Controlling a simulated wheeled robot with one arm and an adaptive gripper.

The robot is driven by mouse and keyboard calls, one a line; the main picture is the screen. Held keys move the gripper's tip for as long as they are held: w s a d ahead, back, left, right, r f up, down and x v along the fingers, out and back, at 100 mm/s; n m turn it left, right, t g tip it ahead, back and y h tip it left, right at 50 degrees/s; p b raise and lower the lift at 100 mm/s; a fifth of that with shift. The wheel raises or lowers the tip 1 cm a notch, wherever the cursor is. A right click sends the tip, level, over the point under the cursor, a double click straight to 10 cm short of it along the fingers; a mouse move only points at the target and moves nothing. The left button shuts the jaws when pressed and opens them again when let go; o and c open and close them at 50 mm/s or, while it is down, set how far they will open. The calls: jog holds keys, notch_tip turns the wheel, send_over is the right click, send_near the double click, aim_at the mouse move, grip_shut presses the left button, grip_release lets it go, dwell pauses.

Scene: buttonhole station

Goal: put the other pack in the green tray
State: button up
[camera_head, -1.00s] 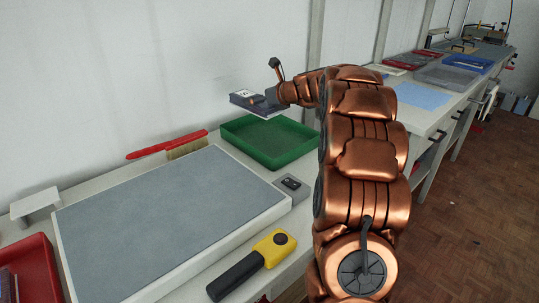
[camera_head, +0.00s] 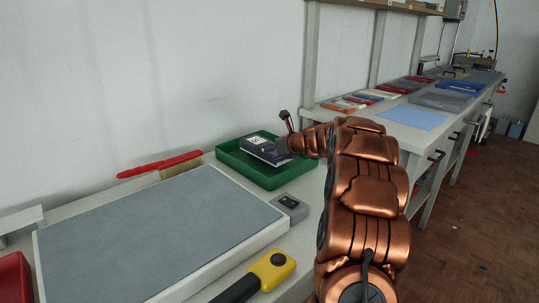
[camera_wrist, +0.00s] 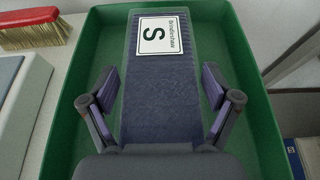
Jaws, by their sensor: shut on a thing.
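A dark blue-purple pack (camera_wrist: 158,95) with a white label reading "S" lies between the fingers of my gripper (camera_wrist: 158,88), which is shut on it. In the head view the pack (camera_head: 262,152) is within the outline of the green tray (camera_head: 232,168), low down at its far side. In the wrist view the tray's green rim (camera_wrist: 70,100) surrounds the pack on both sides. I cannot tell whether the pack touches the tray floor. My gripper (camera_head: 282,146) is partly hidden by my arm in the head view.
A grey work mat (camera_head: 160,235) fills the bench in front. A red-handled brush (camera_head: 160,164) lies behind it, and a small grey box (camera_head: 290,208) sits at its right corner. A yellow-and-black tool (camera_head: 270,270) lies at the front. A red tray (camera_head: 12,280) is at lower left.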

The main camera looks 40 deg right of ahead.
jog(key=shift+f, duration=1.15)
jog(key=shift+f, duration=0.15)
jog(key=o, duration=1)
jog(key=shift+r, duration=0.2)
jog(key=p+v, duration=0.1)
jog(key=v, duration=1.1)
